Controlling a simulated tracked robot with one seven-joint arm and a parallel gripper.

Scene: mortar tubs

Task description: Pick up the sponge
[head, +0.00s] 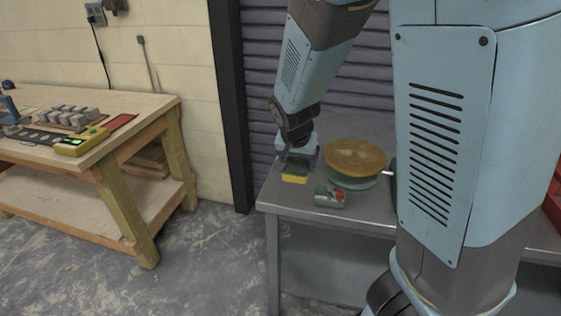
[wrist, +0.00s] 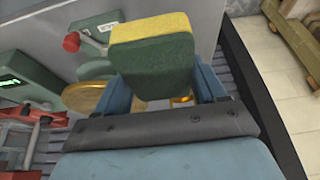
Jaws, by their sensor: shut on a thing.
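The sponge (head: 294,179) is a yellow and dark green block at the left end of the grey metal table (head: 285,205) in the head view. My gripper (head: 299,158) points down over it, with its fingers at the sponge. In the wrist view the sponge (wrist: 152,60) sits between the two blue fingers of my gripper (wrist: 165,85), which are shut on its sides. The head view does not clearly show whether the sponge touches the table top.
A wooden workbench (head: 130,130) with a yellow device (head: 82,143) and several grey blocks stands at the left, across open floor.

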